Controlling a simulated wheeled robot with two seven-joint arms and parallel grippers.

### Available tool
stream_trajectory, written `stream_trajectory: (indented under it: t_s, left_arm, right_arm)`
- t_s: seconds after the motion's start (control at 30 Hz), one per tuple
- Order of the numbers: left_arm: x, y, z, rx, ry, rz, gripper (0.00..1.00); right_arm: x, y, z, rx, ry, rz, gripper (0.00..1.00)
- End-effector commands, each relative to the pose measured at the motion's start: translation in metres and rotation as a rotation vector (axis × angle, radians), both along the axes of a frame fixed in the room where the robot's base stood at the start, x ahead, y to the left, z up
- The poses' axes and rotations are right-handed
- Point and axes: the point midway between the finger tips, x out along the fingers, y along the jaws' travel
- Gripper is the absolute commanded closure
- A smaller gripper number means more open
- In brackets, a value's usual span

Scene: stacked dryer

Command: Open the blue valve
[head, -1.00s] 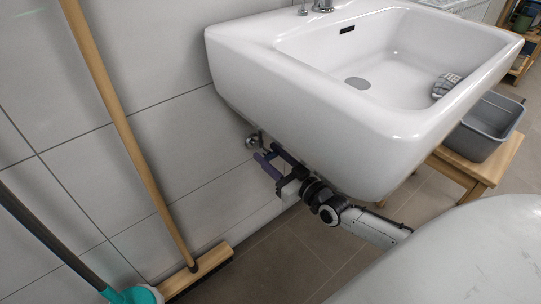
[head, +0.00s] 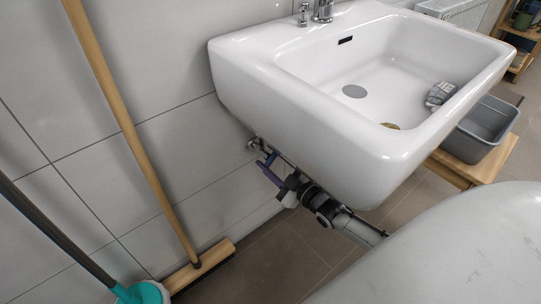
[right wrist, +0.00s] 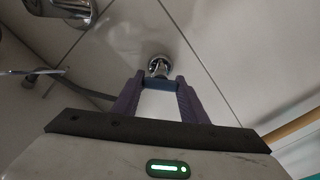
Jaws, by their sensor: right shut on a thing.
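The blue valve is under the left side of the white sink, by the tiled wall. In the right wrist view its blue handle (right wrist: 159,85) lies between my fingertips, in front of a round chrome fitting (right wrist: 158,66). In the head view the chrome fitting (head: 254,144) shows just below the sink's edge, and the handle cannot be made out clearly. My right gripper (head: 267,161) reaches under the sink from the right. Its purple fingers, also in the right wrist view (right wrist: 159,80), are shut on the blue handle. My left gripper is not in view.
The white sink (head: 300,110) hangs close above my right arm. A wooden broom (head: 135,130) leans on the wall at left, beside a teal-ended pole (head: 50,235). A grey tub (head: 482,130) stands on a wooden stool (head: 478,168) at right. Chrome pipework (right wrist: 70,10) is at upper left in the wrist view.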

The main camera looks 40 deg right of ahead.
Motion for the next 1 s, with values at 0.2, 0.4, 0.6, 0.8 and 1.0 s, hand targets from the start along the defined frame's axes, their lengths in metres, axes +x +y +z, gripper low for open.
stream_trajectory:
  t_s: [0.2,0.4,0.6,0.8,1.0]
  left_arm:
    - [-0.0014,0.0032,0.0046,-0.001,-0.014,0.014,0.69]
    - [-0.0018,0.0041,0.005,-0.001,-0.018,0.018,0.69]
    - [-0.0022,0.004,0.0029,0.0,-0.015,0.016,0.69]
    - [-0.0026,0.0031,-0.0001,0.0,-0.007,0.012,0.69]
    - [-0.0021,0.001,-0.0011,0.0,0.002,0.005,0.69]
  right_arm:
    - [-0.0005,0.0015,-0.0004,-0.206,-0.017,0.001,0.83]
    - [-0.0006,0.002,-0.002,-0.394,-0.031,0.0,0.83]
    - [-0.0006,0.0021,-0.0032,-0.566,-0.044,0.0,0.83]
    - [-0.0007,0.0021,-0.0037,-0.7,-0.056,0.001,0.83]
    - [-0.0007,0.0023,-0.0041,-0.787,-0.062,0.002,0.83]
